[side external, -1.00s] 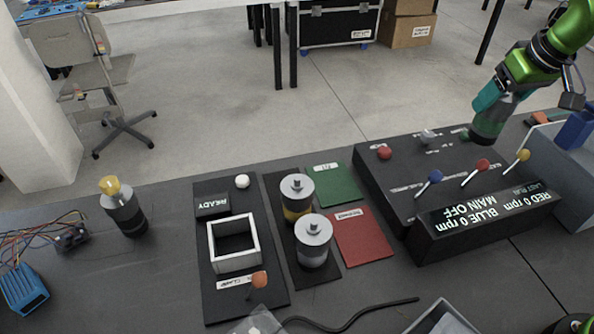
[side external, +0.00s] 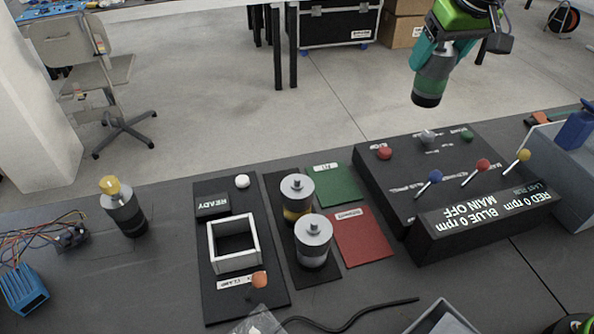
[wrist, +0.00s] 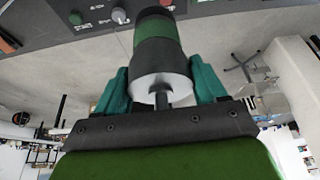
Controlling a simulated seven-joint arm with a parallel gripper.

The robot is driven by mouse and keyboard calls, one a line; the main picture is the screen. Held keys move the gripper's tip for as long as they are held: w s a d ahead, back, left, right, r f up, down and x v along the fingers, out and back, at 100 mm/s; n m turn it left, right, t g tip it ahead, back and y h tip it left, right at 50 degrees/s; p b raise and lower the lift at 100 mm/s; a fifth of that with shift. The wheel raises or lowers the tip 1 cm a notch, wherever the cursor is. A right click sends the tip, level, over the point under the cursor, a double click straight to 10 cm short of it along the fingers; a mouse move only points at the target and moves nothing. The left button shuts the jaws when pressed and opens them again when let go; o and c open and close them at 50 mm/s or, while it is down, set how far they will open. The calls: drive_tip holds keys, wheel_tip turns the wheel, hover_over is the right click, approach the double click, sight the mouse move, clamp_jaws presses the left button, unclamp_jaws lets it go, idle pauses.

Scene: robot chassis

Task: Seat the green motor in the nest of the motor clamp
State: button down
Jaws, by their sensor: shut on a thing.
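My gripper (side external: 446,48) is shut on the green motor (side external: 431,80) and holds it high in the air beyond the far edge of the bench. In the wrist view the green motor (wrist: 160,50) sits between the teal fingers (wrist: 160,90), its silver end and shaft toward my palm and its dark end away. The motor clamp (side external: 220,285) is a black plate on the bench, left of centre. Its nest (side external: 233,246) is a white square frame and is empty. A white knob (side external: 242,181), a READY display (side external: 225,204) and an orange-knobbed lever (side external: 259,280) are on the plate.
Two silver-topped motors (side external: 313,240) stand right of the clamp. Beside them lie a green pad (side external: 336,186) and a red pad (side external: 363,238). A control box (side external: 445,185) with levers stands right. A yellow-topped cylinder (side external: 123,210) stands left. A black cable (side external: 365,308) lies in front.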

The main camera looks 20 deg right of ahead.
drive_tip(key=w+a+f+n+y, duration=0.1)
drive_tip(key=a+f+n, duration=0.1)
drive_tip(key=a, duration=0.6)
drive_tip(key=a+f+n+y, duration=0.1)
drive_tip(key=a+n, duration=0.2)
drive_tip(key=a, duration=0.5)
drive_tip(key=s+a+f+n+g+y, duration=0.1)
drive_tip(key=s+a+f+n, duration=0.15)
drive_tip(key=a, duration=0.55)
drive_tip(key=s+a+f+n, duration=0.2)
drive_tip(key=s+a+f, duration=0.1)
drive_tip(key=a, duration=0.4)
drive_tip(key=s+a+f+n+g+y, duration=0.1)
drive_tip(key=s+a+f+n, duration=0.15)
drive_tip(key=a, duration=0.55)
wheel_tip(320, 180, down, 10)
drive_tip(key=shift+s+f+m, duration=0.2)
drive_tip(key=shift+s+m, duration=0.1)
drive_tip(key=shift+s, duration=0.05)
drive_tip(key=shift+a+f, duration=0.1)
drive_tip(key=shift+f, duration=0.05)
drive_tip(key=shift+c, duration=0.4)
unclamp_jaws()
drive_tip(key=shift+f, duration=0.2)
drive_tip(key=shift+r, duration=0.1)
